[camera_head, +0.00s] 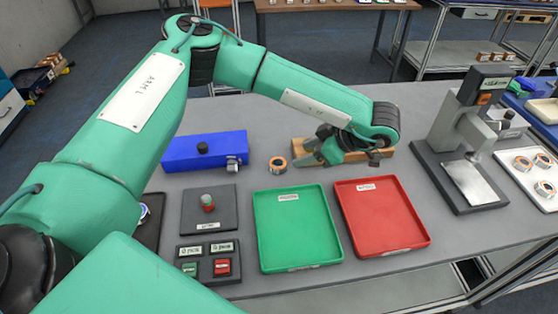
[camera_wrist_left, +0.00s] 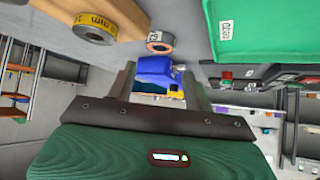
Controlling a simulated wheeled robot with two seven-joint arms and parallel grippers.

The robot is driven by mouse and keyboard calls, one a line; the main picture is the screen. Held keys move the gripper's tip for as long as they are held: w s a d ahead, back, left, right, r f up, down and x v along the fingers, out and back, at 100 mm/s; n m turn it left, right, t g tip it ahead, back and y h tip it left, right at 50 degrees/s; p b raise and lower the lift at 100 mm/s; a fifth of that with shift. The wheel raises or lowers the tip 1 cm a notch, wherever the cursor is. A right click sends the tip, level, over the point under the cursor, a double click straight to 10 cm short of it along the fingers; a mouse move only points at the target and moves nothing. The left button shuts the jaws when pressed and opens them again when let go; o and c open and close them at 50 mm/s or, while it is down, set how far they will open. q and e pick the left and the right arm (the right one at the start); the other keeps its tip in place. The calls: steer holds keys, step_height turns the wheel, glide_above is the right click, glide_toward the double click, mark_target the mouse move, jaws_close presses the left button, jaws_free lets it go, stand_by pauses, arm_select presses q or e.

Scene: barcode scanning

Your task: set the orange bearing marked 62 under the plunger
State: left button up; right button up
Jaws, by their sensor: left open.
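An orange-rimmed bearing (camera_head: 277,164) lies alone on the grey table, between the blue box and the green tray. It also shows in the wrist view (camera_wrist_left: 160,41) with a white label whose mark I cannot read surely. My left gripper (camera_head: 306,156) is open and empty, just right of this bearing and apart from it. In the wrist view its fingers (camera_wrist_left: 160,82) point toward the blue box, with nothing between them. The press with the plunger (camera_head: 473,125) stands at the right; its plate (camera_head: 470,184) looks bare. My right gripper is out of view.
A wooden block (camera_head: 299,150) lies partly hidden behind my gripper. The blue box (camera_head: 205,150), green tray (camera_head: 297,228), red tray (camera_head: 382,215) and button panel (camera_head: 208,262) surround the middle. A white tray (camera_head: 545,203) holds several bearings.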

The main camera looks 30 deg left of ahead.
mark_target(278, 162)
arm_select(q)
steer(key=x, duration=0.3)
steer(key=shift+s, duration=0.1)
steer(key=shift+x, duration=0.8)
steer(key=p+x, duration=0.1)
steer(key=x, duration=0.3)
steer(key=shift+a+f, duration=0.2)
steer(key=shift+a, duration=0.05)
steer(key=c, duration=0.8)
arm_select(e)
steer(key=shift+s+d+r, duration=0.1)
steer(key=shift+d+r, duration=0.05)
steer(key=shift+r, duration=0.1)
arm_select(q)
steer(key=shift+r, duration=0.1)
